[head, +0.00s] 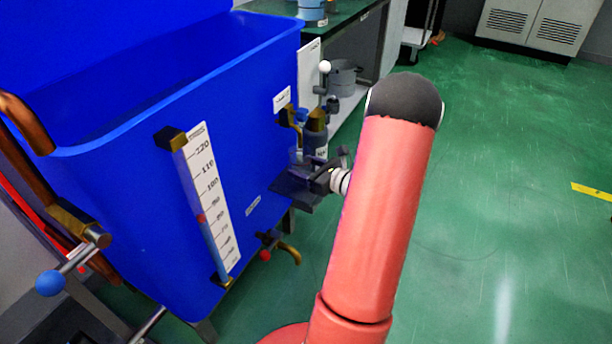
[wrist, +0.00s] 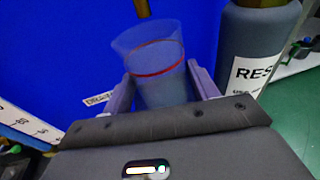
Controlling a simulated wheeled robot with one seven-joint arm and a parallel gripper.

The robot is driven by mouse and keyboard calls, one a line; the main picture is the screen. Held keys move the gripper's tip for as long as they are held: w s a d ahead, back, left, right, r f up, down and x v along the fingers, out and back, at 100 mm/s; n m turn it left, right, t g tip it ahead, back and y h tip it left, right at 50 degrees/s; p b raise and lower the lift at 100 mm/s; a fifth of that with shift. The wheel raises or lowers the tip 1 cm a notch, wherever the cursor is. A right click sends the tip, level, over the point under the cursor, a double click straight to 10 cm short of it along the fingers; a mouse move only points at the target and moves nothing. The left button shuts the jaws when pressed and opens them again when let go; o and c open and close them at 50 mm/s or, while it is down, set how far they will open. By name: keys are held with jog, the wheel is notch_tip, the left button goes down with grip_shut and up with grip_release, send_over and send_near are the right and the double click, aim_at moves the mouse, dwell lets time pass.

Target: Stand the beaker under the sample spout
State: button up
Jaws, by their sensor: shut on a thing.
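My gripper (wrist: 160,82) is shut on the beaker (wrist: 158,60), a clear cup with a red line round it. The beaker stands up between the two fingers in the wrist view, in front of the blue tank wall. A brass spout end (wrist: 142,8) shows at the top edge, above and slightly left of the beaker's rim; I cannot tell how far apart they are. In the head view my gripper (head: 300,186) is beside the tank's right side, below the brass sample spout (head: 287,115). The beaker is mostly hidden there.
The blue tank (head: 130,140) carries a level gauge (head: 210,200) and a lower brass tap (head: 287,252). A grey bottle labelled "RES..." (wrist: 246,45) stands close on the right of the beaker. A bench (head: 335,25) is behind. Green floor on the right is open.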

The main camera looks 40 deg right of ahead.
jog(key=shift+s+d+f, duration=0.1)
jog(key=shift+d+f, duration=0.05)
jog(key=shift+f, duration=1.35)
jog(key=shift+f, duration=0.2)
jog(key=o, duration=1.1)
jog(key=shift+r, duration=0.1)
jog(key=shift+r, duration=0.2)
jog(key=v, duration=1.2)
jog(key=shift+f, duration=0.15)
